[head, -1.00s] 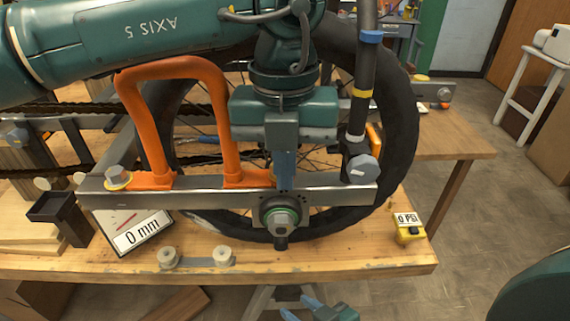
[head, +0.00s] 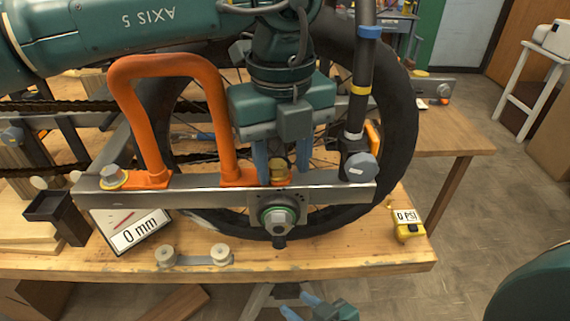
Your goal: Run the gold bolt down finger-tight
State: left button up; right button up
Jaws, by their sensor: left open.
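The gold bolt (head: 278,168) stands upright at the right foot of the orange guard (head: 222,120), on the grey metal bar (head: 210,198). My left gripper (head: 281,170) points down over it, with its blue fingers apart on either side of the bolt. I cannot tell whether a finger touches it. The bolt's lower end and seat are hidden. A silver bolt with a yellow washer (head: 113,177) sits at the guard's left foot. My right gripper (head: 304,304) is low at the bottom edge, below the bench front, with its fingers apart and empty.
The spoked wheel (head: 402,130) stands behind the bar, with an axle nut (head: 278,220) in front. A "0 mm" sign (head: 140,232), a black bin (head: 58,215) and a yellow "0 PSI" gauge (head: 408,228) are on the bench (head: 330,262). The front right bench top is mostly clear.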

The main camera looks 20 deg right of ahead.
pick_arm(q)
jog(key=shift+w+a+f+n, duration=0.15)
jog(key=shift+w+n, duration=0.35)
jog(key=shift+n, duration=1.2)
jog(key=shift+s+a+n, duration=0.15)
jog(key=shift+s+n, duration=0.05)
jog(key=shift+n, duration=1)
